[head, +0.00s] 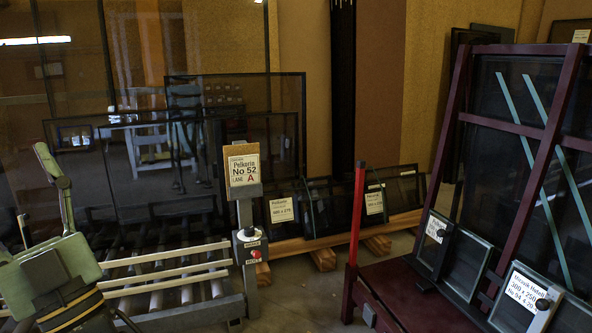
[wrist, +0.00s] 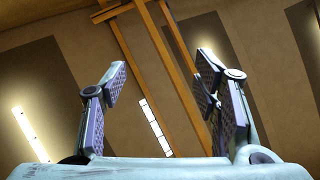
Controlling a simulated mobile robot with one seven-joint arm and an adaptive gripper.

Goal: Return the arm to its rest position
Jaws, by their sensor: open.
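My gripper (wrist: 160,78) shows in the wrist view with its two padded fingers spread wide apart. Nothing is between them. Behind the fingers are a brown surface, wooden beams (wrist: 178,60) and bright light strips (wrist: 36,135), with no work object close by. In the head view a pale green arm part, which looks like mine, stands at the lower left in front of the roller conveyor (head: 185,275). I cannot make out the gripper fingers in that view.
A sign post (head: 245,215) with a red button (head: 255,254) stands right of the conveyor. A red post (head: 356,230) and a dark red rack (head: 520,165) holding glass frames (head: 465,262) fill the right. Small framed panes (head: 335,205) lean on wooden beams at the back.

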